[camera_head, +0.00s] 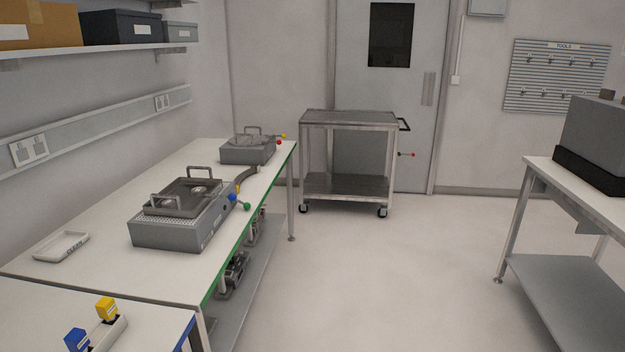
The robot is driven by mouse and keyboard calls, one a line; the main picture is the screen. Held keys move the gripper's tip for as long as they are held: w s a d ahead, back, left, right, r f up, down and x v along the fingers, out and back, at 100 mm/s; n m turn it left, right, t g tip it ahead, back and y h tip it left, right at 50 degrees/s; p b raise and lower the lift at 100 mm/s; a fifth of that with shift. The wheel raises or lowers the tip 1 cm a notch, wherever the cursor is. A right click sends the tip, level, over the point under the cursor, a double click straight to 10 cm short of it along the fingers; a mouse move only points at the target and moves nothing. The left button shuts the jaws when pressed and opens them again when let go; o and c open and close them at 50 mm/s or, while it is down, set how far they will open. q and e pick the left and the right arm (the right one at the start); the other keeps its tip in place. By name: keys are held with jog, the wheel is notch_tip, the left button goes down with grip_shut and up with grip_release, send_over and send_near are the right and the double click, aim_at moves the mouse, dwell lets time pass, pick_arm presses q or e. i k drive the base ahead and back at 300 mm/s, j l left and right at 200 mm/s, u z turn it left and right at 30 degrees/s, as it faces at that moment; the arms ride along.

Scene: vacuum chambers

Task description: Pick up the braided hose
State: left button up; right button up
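A short grey curved hose (246,174), which looks like the braided hose, lies on the white bench between two grey vacuum chambers. Its near end is partly hidden behind the nearer chamber (180,214), and I cannot tell whether it is joined to either chamber. The nearer chamber has a handled lid with round windows, and blue and green knobs on its right side. The farther chamber (248,149) has a handle on top and yellow and red knobs. Neither of my grippers is in view.
The white bench (100,245) runs along the left wall, with pumps (234,272) on its lower shelf. A white tray (62,246) lies on it. A steel cart (348,160) stands by the door. Another table (575,188) is at right. The middle floor is clear.

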aim_at(255, 167)
jog(key=i, duration=3)
